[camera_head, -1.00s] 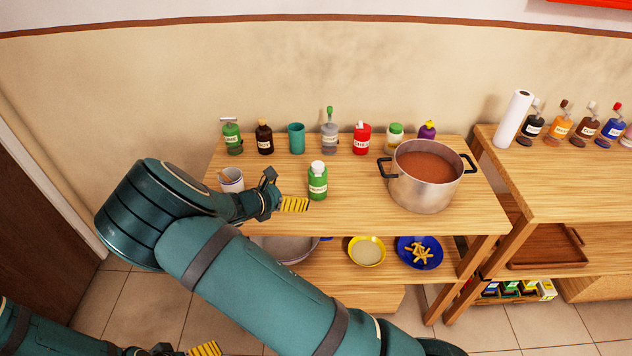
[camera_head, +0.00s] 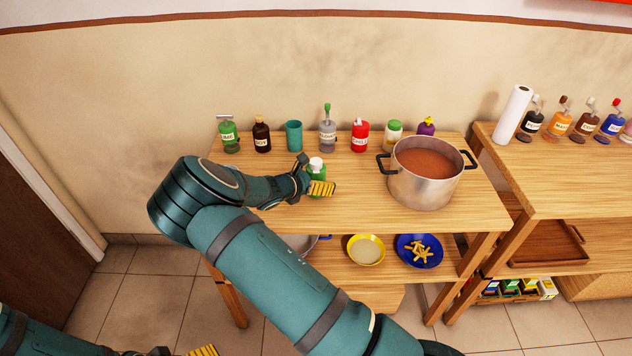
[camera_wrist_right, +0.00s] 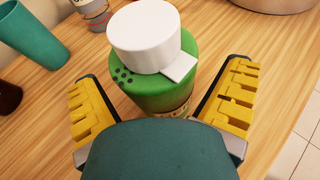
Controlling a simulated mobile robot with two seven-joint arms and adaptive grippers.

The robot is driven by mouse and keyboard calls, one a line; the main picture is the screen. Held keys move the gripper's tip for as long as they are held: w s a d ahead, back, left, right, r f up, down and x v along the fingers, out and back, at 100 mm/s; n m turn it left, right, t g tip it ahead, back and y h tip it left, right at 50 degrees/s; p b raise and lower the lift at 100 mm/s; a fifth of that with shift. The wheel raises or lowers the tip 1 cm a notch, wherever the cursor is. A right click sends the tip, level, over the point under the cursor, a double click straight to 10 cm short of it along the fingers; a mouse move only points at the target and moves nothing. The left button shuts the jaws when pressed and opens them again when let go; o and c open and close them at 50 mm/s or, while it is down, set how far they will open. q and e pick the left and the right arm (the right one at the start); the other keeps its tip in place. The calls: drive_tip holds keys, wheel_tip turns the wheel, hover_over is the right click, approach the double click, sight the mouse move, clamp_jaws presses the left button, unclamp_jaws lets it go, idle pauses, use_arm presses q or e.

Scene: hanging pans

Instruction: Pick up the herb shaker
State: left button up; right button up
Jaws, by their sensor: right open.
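The herb shaker (camera_head: 316,166), a green bottle with a white cap, stands upright near the middle of the table's top. My right gripper (camera_head: 316,180) is around it in the head view, hiding its lower part. In the right wrist view the herb shaker (camera_wrist_right: 155,60) stands between the two yellow-padded fingers of my right gripper (camera_wrist_right: 165,100), which is open, with a gap visible on each side. My left gripper (camera_head: 200,351) shows only in part at the bottom edge of the head view, and its opening is not clear.
A pot of brown soup (camera_head: 425,185) stands to the right on the same table. Behind is a row of several bottles, including a red one (camera_head: 360,136), and a teal cup (camera_head: 294,136). Bare tabletop (camera_head: 350,208) lies in front.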

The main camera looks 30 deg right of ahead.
drive_tip(key=c, duration=1.3)
drive_tip(key=shift+c, duration=0.3)
drive_tip(key=shift+r, duration=0.15)
